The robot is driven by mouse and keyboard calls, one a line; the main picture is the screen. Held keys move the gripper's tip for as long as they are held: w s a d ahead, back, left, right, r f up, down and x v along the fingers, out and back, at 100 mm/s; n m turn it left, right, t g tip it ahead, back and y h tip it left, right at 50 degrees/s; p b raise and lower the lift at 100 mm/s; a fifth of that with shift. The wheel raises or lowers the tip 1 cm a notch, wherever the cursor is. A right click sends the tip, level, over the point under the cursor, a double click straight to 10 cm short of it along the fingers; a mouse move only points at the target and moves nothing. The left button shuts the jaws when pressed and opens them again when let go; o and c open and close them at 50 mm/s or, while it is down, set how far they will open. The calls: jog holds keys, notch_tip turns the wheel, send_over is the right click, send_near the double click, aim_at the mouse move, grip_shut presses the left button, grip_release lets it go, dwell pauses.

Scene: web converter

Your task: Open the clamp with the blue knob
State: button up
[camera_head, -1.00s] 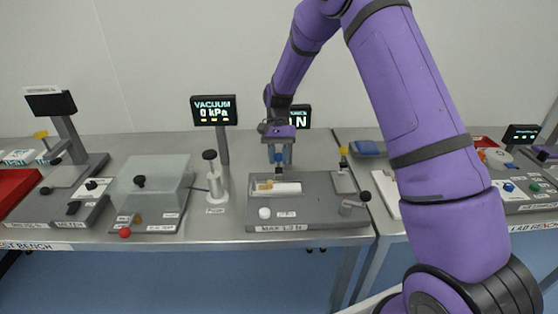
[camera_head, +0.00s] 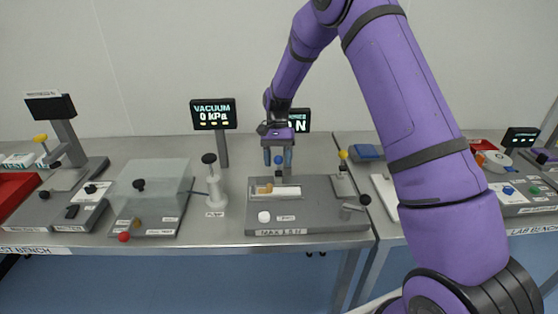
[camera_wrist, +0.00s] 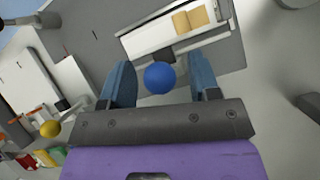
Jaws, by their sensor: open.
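The blue knob (camera_head: 279,160) stands on the grey force tester (camera_head: 320,215) at the back of its sample bed. In the wrist view the blue knob (camera_wrist: 160,78) is a round ball between my two blue fingers, with a gap on each side. My gripper (camera_head: 278,160) is open and points down around the knob's level; it also shows in the wrist view (camera_wrist: 162,85). A dark clamp bar (camera_head: 278,178) lies below the knob. A white strip with a tan piece (camera_head: 263,189) lies in the bed; the tan piece also shows in the wrist view (camera_wrist: 190,20).
A yellow knob (camera_head: 343,155) stands right of the blue one. A crank with a black knob (camera_head: 365,199) is at the tester's right end, and a white button (camera_head: 264,217) at its front. A white pump (camera_head: 212,185) stands to the left. A display is behind my gripper.

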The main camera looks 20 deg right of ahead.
jog(key=shift+r, duration=0.1)
jog(key=shift+r, duration=0.3)
jog(key=r, duration=0.1)
jog(key=s+r, duration=0.1)
jog(key=r, duration=0.1)
jog(key=s+r, duration=0.1)
jog(key=s, duration=1.4)
jog(key=shift+a, duration=0.2)
jog(key=shift+r, duration=0.1)
